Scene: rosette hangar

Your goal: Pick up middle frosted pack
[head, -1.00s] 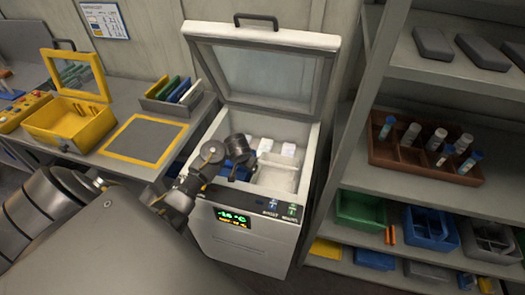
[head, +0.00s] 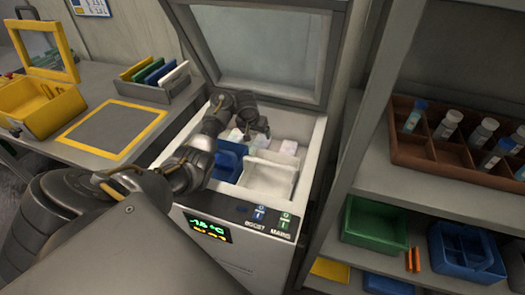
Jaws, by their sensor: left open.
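The open white chest freezer (head: 318,150) holds a row of pale frosted packs at its back. The middle frosted pack (head: 262,141) sits between a right pack (head: 288,147) and a left pack (head: 236,135). My left gripper (head: 253,131) points down into the freezer over the left and middle packs and partly covers them. It is open with nothing between its fingers. I cannot tell whether it touches a pack. My right gripper is not in view.
A blue bin (head: 229,160) and a white bin (head: 268,172) stand in the freezer's front part, near my left forearm. The raised lid (head: 262,45) stands behind. A shelf with a brown tube rack (head: 437,155) is at right. A yellow-edged mat (head: 112,128) lies on the left bench.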

